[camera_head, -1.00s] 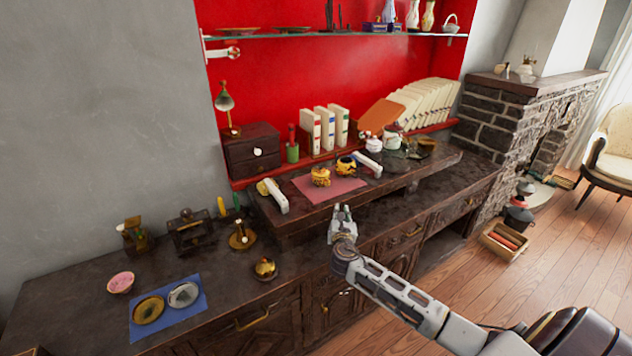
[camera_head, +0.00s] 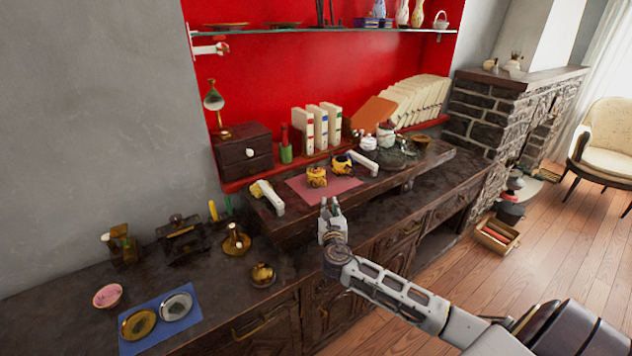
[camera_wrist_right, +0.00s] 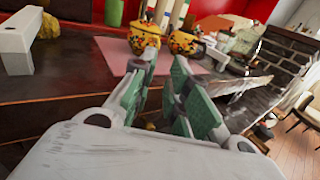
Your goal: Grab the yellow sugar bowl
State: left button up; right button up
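Two yellow pots with dark patterning stand side by side on a pink mat (camera_head: 340,187) on the raised dark shelf. The left one (camera_head: 317,176) looks like a rounded lidded bowl, and the right one (camera_head: 342,163) is darker; which is the sugar bowl is not certain. In the right wrist view the left pot (camera_wrist_right: 144,38) and right pot (camera_wrist_right: 184,43) are just beyond the fingertips. My right gripper (camera_head: 330,204) is in front of the shelf edge, open and empty, its green-padded fingers (camera_wrist_right: 166,64) apart and pointing towards the pots. My left gripper is out of view.
White handle-like pieces stand left (camera_head: 270,198) and right (camera_head: 364,163) of the mat. White books (camera_head: 320,128) and a dark drawer box (camera_head: 243,149) are behind. A gold pot (camera_head: 262,275) and blue mat (camera_head: 160,341) lie on the lower counter.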

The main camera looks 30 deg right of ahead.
jog(key=shift+x, duration=3.6)
jog(key=shift+w+d+b, duration=0.15)
jog(key=shift+w+b, duration=0.15)
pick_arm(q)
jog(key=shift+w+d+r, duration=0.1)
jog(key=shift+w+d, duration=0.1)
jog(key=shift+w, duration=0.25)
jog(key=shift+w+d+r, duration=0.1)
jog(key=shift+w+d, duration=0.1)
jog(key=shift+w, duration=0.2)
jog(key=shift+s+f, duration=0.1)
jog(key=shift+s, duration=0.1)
pick_arm(e)
jog(key=shift+w, duration=0.15)
